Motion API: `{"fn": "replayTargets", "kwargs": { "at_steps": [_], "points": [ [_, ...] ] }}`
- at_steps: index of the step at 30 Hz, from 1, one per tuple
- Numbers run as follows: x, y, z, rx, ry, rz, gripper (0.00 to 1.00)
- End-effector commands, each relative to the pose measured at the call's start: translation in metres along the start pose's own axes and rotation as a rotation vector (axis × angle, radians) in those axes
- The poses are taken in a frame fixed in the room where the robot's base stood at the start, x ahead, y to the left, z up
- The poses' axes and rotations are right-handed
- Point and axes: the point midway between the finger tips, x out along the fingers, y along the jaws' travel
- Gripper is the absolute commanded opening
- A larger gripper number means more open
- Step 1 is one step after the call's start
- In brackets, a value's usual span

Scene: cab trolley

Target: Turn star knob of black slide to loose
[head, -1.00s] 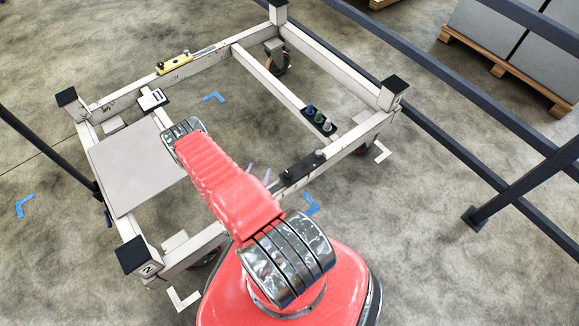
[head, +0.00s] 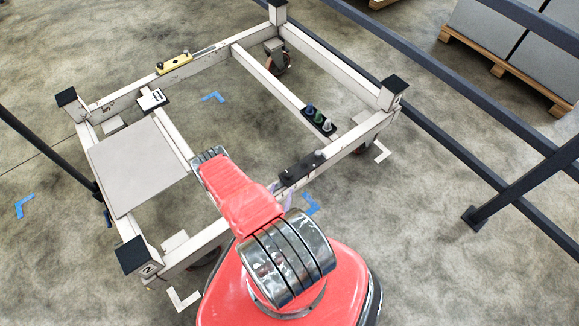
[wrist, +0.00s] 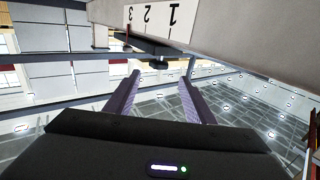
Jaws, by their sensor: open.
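In the wrist view a black slide (wrist: 152,46) sits under a pale beam marked with upside-down numbers, with a thin red pointer beside it. A small dark knob (wrist: 158,64) hangs below the slide; its star shape is too small to make out. My gripper (wrist: 160,76) is open, its two purple fingers apart and pointing toward the knob, with nothing between them. In the head view my gripper (head: 280,190) shows only as purple slivers beside my red arm, near the trolley's front rail.
The trolley's pale frame (head: 195,68) has black-capped corner posts. A black plate (head: 296,171) with a grey knob lies on the front rail. Blue, green and grey knobs (head: 319,118) stand on the cross rail. A grey panel (head: 135,168) fills the left; dark railings (head: 450,85) run right.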

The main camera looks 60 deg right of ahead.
Motion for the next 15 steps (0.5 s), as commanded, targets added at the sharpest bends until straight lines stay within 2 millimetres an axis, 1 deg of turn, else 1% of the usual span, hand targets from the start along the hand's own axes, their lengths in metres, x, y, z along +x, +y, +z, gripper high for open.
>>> {"fn": "replayTargets", "kwargs": {
  "at_steps": [5,15],
  "points": [
    [0.008,0.0,0.0,0.002,0.0,0.003,0.49],
    [0.032,0.0,0.0,0.003,0.001,0.003,0.49]
  ]
}}
